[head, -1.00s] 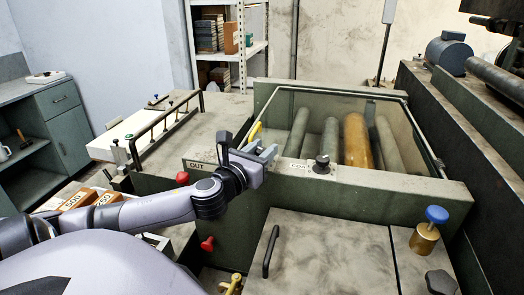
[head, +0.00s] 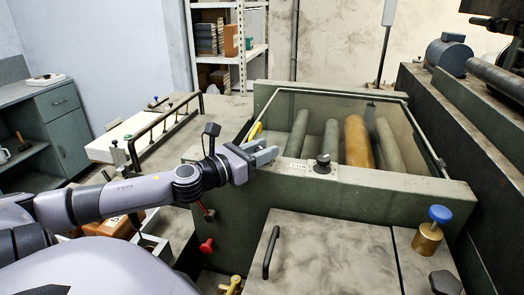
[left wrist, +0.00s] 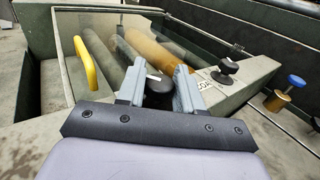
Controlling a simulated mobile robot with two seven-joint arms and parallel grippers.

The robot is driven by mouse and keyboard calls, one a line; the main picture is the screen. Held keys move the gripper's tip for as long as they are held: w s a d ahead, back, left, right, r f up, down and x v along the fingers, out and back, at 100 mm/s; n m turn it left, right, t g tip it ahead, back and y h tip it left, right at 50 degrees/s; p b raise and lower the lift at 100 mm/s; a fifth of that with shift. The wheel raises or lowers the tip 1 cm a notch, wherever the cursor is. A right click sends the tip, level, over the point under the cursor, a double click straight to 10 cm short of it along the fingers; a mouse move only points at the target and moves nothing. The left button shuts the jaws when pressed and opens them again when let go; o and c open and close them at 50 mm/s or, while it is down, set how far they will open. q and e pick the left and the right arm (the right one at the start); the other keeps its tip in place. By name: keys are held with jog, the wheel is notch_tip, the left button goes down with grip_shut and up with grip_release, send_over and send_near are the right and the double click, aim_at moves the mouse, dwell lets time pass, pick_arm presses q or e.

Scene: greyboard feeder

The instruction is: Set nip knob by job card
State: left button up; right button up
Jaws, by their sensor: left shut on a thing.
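My left gripper (head: 268,155) is over the near wall of the green roller housing (head: 390,187), at its left part. In the left wrist view its two grey fingers (left wrist: 160,92) are shut on a black knob (left wrist: 155,84), partly hidden between them. That knob is hidden by the gripper in the head view. A second black knob (head: 322,164) stands on the same wall to the right, beside a small white label (head: 298,164); it also shows in the left wrist view (left wrist: 226,68). I see no readable job card. My right gripper is not in view.
A clear guard (head: 400,130) covers several rollers, one orange (head: 357,140). A yellow handle (head: 255,131) is just behind my left gripper. A red knob (head: 207,245) is below my arm. A blue-topped brass knob (head: 438,215) stands at the right.

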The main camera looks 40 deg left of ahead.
pick_arm(q)
jog(key=o, duration=0.9)
jog(key=shift+o, duration=0.2)
jog(key=shift+s, duration=0.1)
jog(key=s, duration=0.7)
jog(key=shift+a+p, duration=0.4)
